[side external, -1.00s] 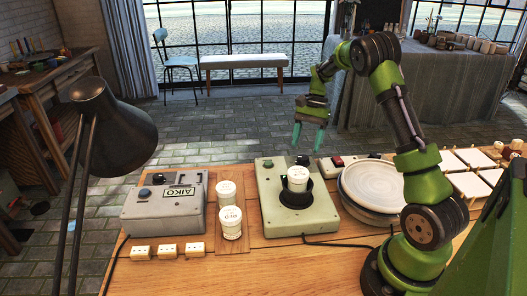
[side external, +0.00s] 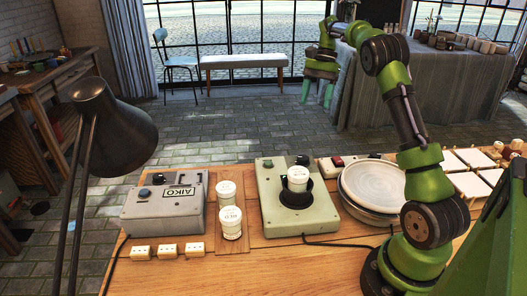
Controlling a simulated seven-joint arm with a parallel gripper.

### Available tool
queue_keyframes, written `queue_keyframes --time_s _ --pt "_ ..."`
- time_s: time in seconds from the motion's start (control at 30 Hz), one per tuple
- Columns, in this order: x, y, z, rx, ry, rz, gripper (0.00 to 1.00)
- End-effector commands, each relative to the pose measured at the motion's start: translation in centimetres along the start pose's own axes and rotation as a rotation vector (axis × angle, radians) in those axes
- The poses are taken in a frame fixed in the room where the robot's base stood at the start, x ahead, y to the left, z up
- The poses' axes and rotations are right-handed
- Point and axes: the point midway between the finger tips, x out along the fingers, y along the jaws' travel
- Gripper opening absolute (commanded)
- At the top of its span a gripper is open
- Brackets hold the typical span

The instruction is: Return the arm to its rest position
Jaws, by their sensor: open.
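My gripper (side external: 316,95) is in the side external view, raised in the air above and beyond the far edge of the table (side external: 300,262). Its two teal fingers point down and stand apart with nothing between them. My green and dark arm reaches up from the right side of the table. No object is near or touching the fingers.
A grey-green device (side external: 290,221) holds a white jar (side external: 298,179) in a black cup. Two white jars (side external: 231,222) stand on a wooden board beside a grey AIKO box (side external: 165,207). White plates (side external: 373,186) are stacked close to my arm. A black lamp (side external: 112,130) stands at left.

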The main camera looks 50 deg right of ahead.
Motion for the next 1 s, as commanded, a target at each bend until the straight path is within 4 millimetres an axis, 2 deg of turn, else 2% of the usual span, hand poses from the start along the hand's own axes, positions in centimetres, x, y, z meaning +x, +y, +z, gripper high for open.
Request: queue_keyframes --time_s 0.17,0.3,0.37,0.47,0.57,0.73,0.87,1.0 --pt "0.1 0.1 -0.6 -0.007 0.027 0.004 0.63" --pt "2.0 1.1 -1.9 -0.044 0.069 0.027 0.63" --pt "2.3 1.4 -1.2 -0.087 0.100 0.022 0.63" --pt "2.7 1.5 1.1 -0.183 0.158 -0.001 0.63" --pt "3.1 1.4 4.6 -0.298 0.225 -0.036 0.63" --pt "4.3 1.8 11.9 -0.510 0.344 -0.118 0.63" --pt "5.7 3.0 17.4 -0.671 0.432 -0.188 0.63" --pt "7.7 5.1 22.8 -0.837 0.518 -0.265 0.63"
